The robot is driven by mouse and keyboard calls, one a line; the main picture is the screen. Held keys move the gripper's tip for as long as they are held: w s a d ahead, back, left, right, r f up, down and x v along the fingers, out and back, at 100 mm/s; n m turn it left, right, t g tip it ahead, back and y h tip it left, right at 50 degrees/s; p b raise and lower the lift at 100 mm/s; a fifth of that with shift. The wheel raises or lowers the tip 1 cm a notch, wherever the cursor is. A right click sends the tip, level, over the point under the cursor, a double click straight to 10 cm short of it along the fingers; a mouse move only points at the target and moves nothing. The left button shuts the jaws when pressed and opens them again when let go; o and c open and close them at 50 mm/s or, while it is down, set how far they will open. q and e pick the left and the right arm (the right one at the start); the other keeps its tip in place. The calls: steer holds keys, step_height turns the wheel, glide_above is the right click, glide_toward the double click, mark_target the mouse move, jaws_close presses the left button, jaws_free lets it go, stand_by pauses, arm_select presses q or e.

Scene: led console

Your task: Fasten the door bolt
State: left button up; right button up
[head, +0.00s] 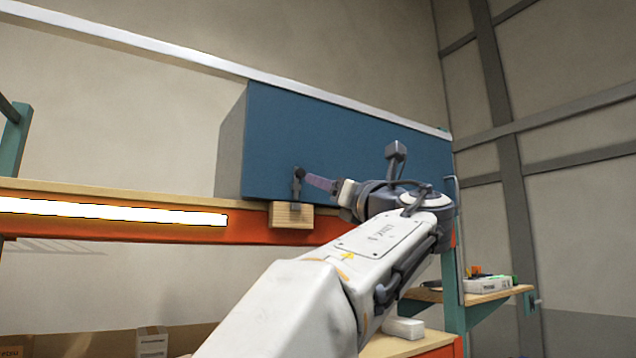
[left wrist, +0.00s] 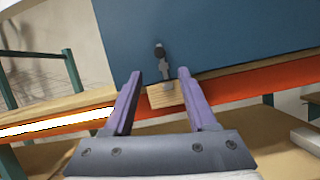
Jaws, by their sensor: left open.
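The door bolt (head: 298,184) is a small dark upright fitting at the lower front of the blue cabinet door (head: 340,140). A light wooden block (head: 291,215) sits directly below it on the shelf's front edge. In the left wrist view the bolt (left wrist: 163,65) has a round knob at its top, and its lower end reaches the block (left wrist: 162,96). I cannot tell whether it enters the block. My left gripper (head: 312,181) is open, its purple fingers pointing at the bolt. In the left wrist view the bolt appears between the fingertips (left wrist: 160,73), with nothing gripped.
The cabinet stands on a wooden shelf with an orange beam (head: 130,228) and a bright light strip (head: 110,212). A side shelf (head: 480,297) with small items is at the right. A small box (head: 151,341) stands below. Space left of the cabinet is clear.

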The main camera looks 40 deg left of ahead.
mark_target(301, 175)
arm_select(q)
steer(key=p+x, duration=0.4)
steer(key=x, duration=0.4)
steer(key=shift+a+r+p, duration=0.2)
steer(key=shift+r+p, duration=0.1)
steer(key=shift+p, duration=0.05)
steer(key=shift+p+x, duration=0.3)
steer(key=shift+x, duration=0.45)
steer(key=shift+w+f, duration=0.1)
steer(key=shift+f, duration=0.1)
steer(key=shift+c, duration=0.3)
jaws_close()
